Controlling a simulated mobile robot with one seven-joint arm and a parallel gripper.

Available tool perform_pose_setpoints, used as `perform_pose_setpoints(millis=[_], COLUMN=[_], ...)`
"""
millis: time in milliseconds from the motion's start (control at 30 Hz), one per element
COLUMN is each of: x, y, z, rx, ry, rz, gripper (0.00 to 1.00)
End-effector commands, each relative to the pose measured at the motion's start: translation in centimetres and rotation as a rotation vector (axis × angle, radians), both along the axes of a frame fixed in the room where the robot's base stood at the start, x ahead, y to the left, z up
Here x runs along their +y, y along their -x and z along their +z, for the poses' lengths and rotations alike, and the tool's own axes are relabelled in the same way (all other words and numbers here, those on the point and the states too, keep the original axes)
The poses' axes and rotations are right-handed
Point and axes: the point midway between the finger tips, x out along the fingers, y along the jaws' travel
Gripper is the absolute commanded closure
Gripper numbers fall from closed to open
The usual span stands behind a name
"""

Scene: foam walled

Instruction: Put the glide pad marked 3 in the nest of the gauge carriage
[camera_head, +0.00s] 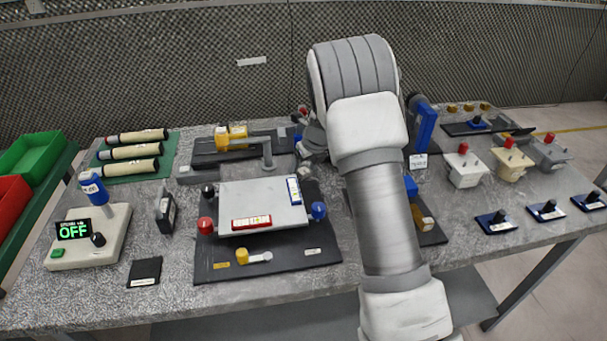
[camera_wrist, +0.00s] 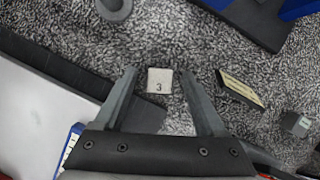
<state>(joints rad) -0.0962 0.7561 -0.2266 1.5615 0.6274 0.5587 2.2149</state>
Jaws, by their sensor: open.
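The glide pad marked 3 (camera_wrist: 159,81) is a small pale square lying on the speckled grey bench top in the wrist view, its number facing up. My gripper (camera_wrist: 158,74) is open, with one finger on each side of the pad and a gap on both sides. In the head view the pad is hidden, and my gripper is mostly hidden behind my arm. I cannot clearly identify the gauge carriage; a yellow block (camera_head: 237,135) on a dark rail base at the back of the bench may be part of it. No nest can be made out.
A grey plate (camera_head: 262,205) with red and blue knobs stands left of my arm. A small labelled plate (camera_wrist: 240,89) lies right of the pad. A blue upright (camera_head: 425,126) stands beyond my arm. Boxes with red knobs (camera_head: 463,165) stand at the right.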

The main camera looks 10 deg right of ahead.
Motion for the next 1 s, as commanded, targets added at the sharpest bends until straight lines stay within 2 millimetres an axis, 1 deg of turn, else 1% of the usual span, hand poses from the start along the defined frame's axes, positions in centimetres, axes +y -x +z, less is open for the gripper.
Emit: perform_pose_setpoints(millis=[100, 267, 300, 367, 500, 867, 1000], x=[0.0, 0.0, 0.0, 0.0, 0.0, 0.0, 0.0], y=[0.0, 0.0, 0.0, 0.0, 0.0, 0.0, 0.0], z=[0.1, 0.1, 0.1, 0.1, 0.1, 0.2, 1.1], rx=[0.000, 0.000, 0.000, 0.000, 0.000, -0.001, -0.002], ry=[0.000, 0.000, 0.000, 0.000, 0.000, 0.000, 0.000], rz=[0.000, 0.000, 0.000, 0.000, 0.000, 0.000, 0.001], gripper=[0.28, 0.56, 0.64, 0.74, 0.99, 1.00, 1.00])
